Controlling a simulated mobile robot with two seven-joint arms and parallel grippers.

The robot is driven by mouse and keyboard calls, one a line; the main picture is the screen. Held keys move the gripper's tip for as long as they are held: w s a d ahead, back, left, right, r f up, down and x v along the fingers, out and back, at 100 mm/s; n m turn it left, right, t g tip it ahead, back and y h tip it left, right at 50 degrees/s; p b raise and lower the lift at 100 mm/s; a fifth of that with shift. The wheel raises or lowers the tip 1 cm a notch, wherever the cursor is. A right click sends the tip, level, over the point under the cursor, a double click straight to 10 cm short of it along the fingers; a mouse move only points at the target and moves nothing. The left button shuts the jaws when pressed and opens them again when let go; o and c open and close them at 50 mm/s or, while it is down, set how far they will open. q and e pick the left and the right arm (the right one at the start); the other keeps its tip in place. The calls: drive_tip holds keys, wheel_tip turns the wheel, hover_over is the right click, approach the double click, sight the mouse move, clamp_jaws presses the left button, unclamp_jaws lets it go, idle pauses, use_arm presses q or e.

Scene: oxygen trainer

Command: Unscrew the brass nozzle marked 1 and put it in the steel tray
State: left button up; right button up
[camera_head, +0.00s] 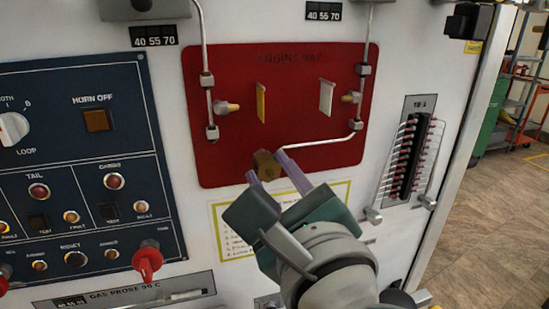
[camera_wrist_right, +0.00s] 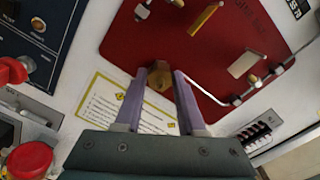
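A brass hex fitting (camera_head: 266,164) sits at the lower edge of the red panel (camera_head: 225,165); no number can be read on it. My right gripper (camera_head: 264,164) is in front of it, its two purple fingers pointing at it. In the right wrist view the brass fitting (camera_wrist_right: 159,78) shows between the tips of the spread fingers (camera_wrist_right: 160,80), with small gaps at the sides. Two smaller brass pieces, one at the left (camera_head: 228,107) and one at the right (camera_head: 350,97), sit on the red panel. I cannot make out a steel tray. My left gripper is not in view.
Steel pipes (camera_head: 318,142) run along the red panel. A yellow-bordered instruction sheet (camera_head: 230,235) is beneath the gripper. A blue switch panel (camera_head: 85,160) with red knobs is at the left, a terminal block (camera_head: 408,160) at the right. Open floor (camera_head: 500,230) lies beyond the cabinet's right edge.

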clamp_jaws()
drive_tip(key=shift+n+p, duration=0.35)
drive_tip(key=shift+n, duration=1.35)
drive_tip(key=shift+r+n+p, duration=0.1)
drive_tip(key=shift+n+p, duration=0.3)
drive_tip(key=shift+n, duration=1.3)
